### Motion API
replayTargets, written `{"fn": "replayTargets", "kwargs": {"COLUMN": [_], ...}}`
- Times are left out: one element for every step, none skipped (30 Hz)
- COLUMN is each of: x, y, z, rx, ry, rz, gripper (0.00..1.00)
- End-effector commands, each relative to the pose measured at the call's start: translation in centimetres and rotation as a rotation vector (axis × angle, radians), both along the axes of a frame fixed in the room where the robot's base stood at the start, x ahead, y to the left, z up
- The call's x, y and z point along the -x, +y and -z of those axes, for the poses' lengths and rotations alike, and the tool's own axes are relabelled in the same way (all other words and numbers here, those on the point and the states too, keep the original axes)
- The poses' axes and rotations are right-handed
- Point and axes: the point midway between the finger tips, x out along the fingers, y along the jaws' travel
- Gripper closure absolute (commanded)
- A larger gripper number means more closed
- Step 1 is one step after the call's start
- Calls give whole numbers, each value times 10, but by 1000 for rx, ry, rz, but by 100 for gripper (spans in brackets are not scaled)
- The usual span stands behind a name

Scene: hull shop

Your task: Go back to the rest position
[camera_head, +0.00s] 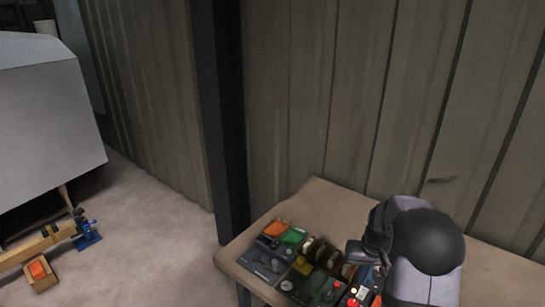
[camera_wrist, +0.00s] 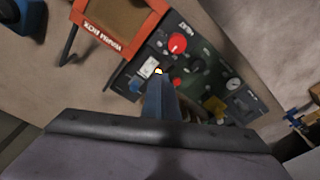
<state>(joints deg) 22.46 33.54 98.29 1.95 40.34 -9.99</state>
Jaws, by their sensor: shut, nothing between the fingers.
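My gripper (camera_wrist: 158,82) is shut and empty in the wrist view, its fingers together in front of a dark control panel (camera_wrist: 205,62) with red knobs and dials. In the head view my arm is at the lower right, over the tan table (camera_head: 320,194). The gripper end (camera_head: 357,250) is close to the items on the table; its fingertips are hard to make out there. I cannot tell whether the fingers touch the panel.
Dark panels and trays with orange and green parts (camera_head: 292,236) crowd the table's front. An orange-framed item (camera_wrist: 120,42) is beside the panel. A dark post (camera_head: 222,120) and corrugated wall (camera_head: 340,90) stand behind. A grey hull (camera_head: 45,120) is at left, with floor between.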

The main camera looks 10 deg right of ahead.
Motion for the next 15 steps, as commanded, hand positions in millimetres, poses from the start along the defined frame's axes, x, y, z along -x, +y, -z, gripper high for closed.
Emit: {"fn": "replayTargets", "kwargs": {"x": [7, 12, 20, 28, 36, 48, 58, 69, 83, 95, 106, 121, 133, 144, 157], "y": [14, 22, 35, 45, 56, 70, 81, 91, 104, 113, 122, 132, 139, 145, 152], "z": [-7, -11, -15, -19, -23, -28, -31, -34, -37, -40, -41, -43, -44, -44, -44], "rx": [-2, -2, -5, -6, -8, -10, -12, -13, -15, -16, -16, -16, -17, -17, -17], "ry": [4, 8, 15, 20, 27, 34, 41, 47, 57, 63, 70, 78, 85, 91, 98], "rz": [-16, -26, -39, -50, -61, -77, -89, -101, -118, -130, -142, -158, -169, -178, -192], "gripper": [100, 100, 100, 100, 100, 100, 100, 100, 100, 100, 100, 100, 100, 100, 100]}}
